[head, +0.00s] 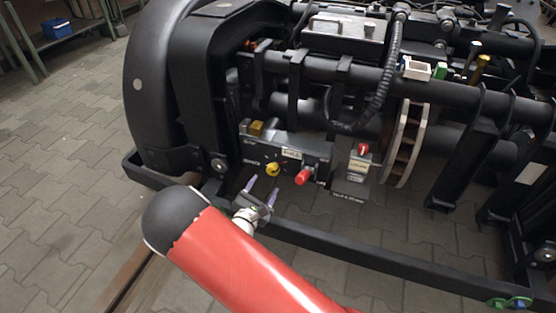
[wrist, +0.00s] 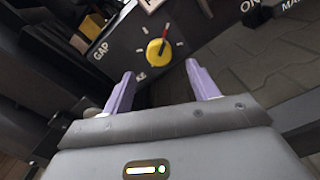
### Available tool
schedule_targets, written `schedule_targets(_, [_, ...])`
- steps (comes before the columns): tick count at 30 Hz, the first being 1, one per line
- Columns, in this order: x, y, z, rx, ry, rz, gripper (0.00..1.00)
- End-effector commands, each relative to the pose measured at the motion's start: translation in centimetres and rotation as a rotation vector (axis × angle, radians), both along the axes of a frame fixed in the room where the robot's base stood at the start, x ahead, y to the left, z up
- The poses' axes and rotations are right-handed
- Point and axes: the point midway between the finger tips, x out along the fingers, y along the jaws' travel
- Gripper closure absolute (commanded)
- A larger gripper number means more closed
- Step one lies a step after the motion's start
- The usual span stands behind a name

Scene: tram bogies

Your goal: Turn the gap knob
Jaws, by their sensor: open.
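The gap knob (wrist: 154,52) is a round yellow knob with a red pointer on a dark panel, beside the printed word GAP, in the wrist view. Its pointer is directed up and to the right, and pale tick marks surround it. In the head view the yellow knob (head: 272,169) sits on the panel's front. My gripper (wrist: 158,70) is open, with its two purple fingers apart and nothing between them. In the wrist view the knob shows beyond the fingertips. In the head view my gripper (head: 265,184) is just below the knob, apart from it.
A red knob (head: 303,176) protrudes right of the yellow one. Another red knob (head: 363,149) is on a grey box farther right. A black frame rail (head: 350,246) runs low in front of the bogie.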

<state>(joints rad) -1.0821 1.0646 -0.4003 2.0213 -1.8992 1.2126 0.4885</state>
Motion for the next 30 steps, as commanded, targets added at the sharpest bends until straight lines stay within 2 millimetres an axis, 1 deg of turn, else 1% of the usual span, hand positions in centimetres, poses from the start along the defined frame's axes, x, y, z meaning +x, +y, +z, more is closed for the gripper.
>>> schedule_targets(2, [0.3, 0.0, -0.1, -0.002, 0.0, 0.004, 0.41])
schedule_targets(5, [1.3, -0.4, -0.2, -0.002, 0.0, 0.004, 0.41])
schedule_targets(12, [5.0, -1.8, -0.1, -0.002, -0.002, 0.002, 0.41])
schedule_targets(16, [6.4, -2.3, -0.2, -0.001, 0.0, 0.002, 0.41])
schedule_targets(21, [7.3, -2.6, -0.1, -0.002, 0.001, 0.004, 0.41])
schedule_targets(28, [7.3, -2.6, -0.1, -0.002, 0.001, 0.004, 0.41])
schedule_targets(30, [7.3, -2.6, -0.1, -0.002, 0.001, 0.004, 0.5])
